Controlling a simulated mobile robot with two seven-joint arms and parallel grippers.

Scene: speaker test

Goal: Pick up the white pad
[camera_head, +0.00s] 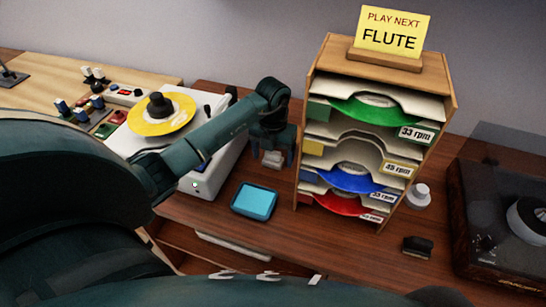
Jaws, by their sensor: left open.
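A small white pad (271,163) lies on the brown table, between the white turntable and the record rack. It looks like a small pale block, partly hidden by my gripper. My left gripper (272,153) points down over it with its fingers apart, one on each side of the pad in the picture. I cannot tell whether the fingers touch it. My right gripper does not show.
A blue square pad (254,202) lies just in front. The wooden record rack (303,160), with a yellow sign (393,30) on top, stands close right. The white turntable (208,182) is close left. A dark block (417,246) and another turntable (475,210) are right.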

